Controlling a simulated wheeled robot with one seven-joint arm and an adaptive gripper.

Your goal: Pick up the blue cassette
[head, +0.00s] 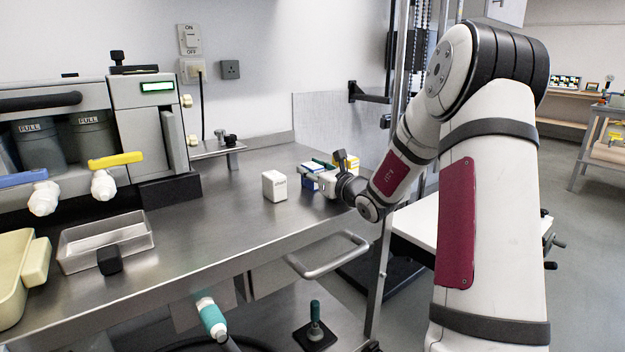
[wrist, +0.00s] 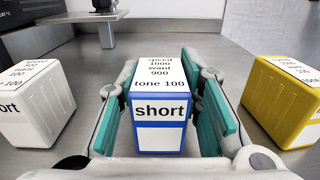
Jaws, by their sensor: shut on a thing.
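The blue cassette (wrist: 160,138) is a box with blue edges and white labels reading "short" and "tone 100". It sits upright between the teal pads of my gripper (wrist: 165,108), which is shut on it from both sides. In the head view the blue cassette (head: 308,184) shows partly behind my gripper (head: 318,174) at the right part of the steel bench. I cannot tell whether it touches the bench.
A white cassette (wrist: 32,105) stands to the left and a yellow cassette (wrist: 286,104) to the right, both apart from the fingers. In the head view a steel tray (head: 105,242) and a processor machine (head: 150,120) are at left.

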